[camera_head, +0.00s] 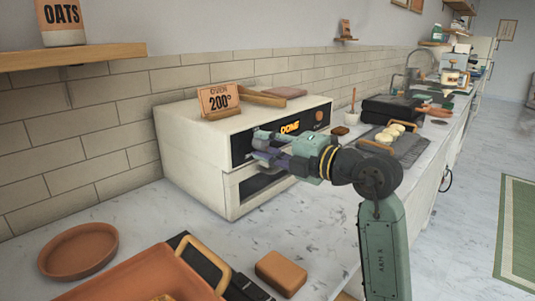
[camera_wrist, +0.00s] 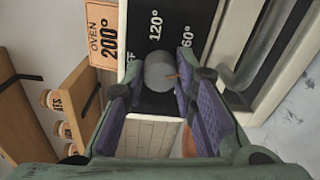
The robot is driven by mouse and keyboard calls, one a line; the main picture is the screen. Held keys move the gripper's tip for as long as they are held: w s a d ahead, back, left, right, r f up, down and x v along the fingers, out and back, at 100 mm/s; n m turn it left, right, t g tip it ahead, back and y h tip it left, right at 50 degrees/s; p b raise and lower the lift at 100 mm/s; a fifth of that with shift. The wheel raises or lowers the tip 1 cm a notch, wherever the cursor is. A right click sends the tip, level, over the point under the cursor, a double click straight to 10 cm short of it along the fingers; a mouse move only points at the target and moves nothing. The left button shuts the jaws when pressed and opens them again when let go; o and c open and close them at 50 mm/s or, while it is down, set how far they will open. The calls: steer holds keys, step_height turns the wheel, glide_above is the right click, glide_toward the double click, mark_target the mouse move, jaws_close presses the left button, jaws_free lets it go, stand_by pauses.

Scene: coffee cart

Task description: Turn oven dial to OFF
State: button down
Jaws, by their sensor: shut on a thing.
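The oven (camera_head: 200,160) is a cream box on the counter with a black front panel and lit orange letters. Its grey round dial (camera_wrist: 160,72) sits between my fingers in the wrist view. A small orange pointer line shows on the dial's right side there. Printed marks "120°" and "60°" lie above it, and the partly hidden "FF" of OFF lies at its upper left. My gripper (camera_head: 262,147) is shut on the dial at the left part of the oven front; it also shows in the wrist view (camera_wrist: 163,82). In the head view my fingers hide the dial.
A card reading "OVEN 200°" (camera_head: 219,99) stands on the oven top beside a wooden piece (camera_head: 262,98). A terracotta plate (camera_head: 78,251), a tray (camera_head: 140,278) and a brown block (camera_head: 281,272) lie on the near counter. A dark board with buns (camera_head: 405,150) is at right.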

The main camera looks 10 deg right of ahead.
steer(key=n+b, duration=0.2)
steer(key=n, duration=0.1)
steer(key=n+b, duration=0.1)
steer(key=shift+a+f+n+b, duration=0.1)
steer(key=shift+f+n+b, duration=0.2)
steer(key=n+b, duration=0.3)
steer(key=shift+h, duration=0.3)
steer(key=n+b, duration=0.1)
steer(key=n, duration=0.1)
steer(key=n+b, duration=0.2)
steer(key=shift+n+t+h, duration=0.3)
steer(key=n+b, duration=0.2)
steer(key=n, duration=0.1)
steer(key=shift+n+b, duration=0.3)
steer(key=shift+b, duration=0.1)
steer(key=n+b, duration=0.2)
steer(key=n, duration=0.1)
steer(key=n+b, duration=0.1)
steer(key=n, duration=0.3)
steer(key=shift+n+t+b, duration=0.3)
steer(key=shift+n+b, duration=0.1)
steer(key=n+b, duration=0.1)
steer(key=n, duration=0.2)
steer(key=shift+n, duration=0.3)
steer(key=shift+r+n+b, duration=0.1)
steer(key=shift+n+b, duration=0.25)
steer(key=shift+n, duration=1.55)
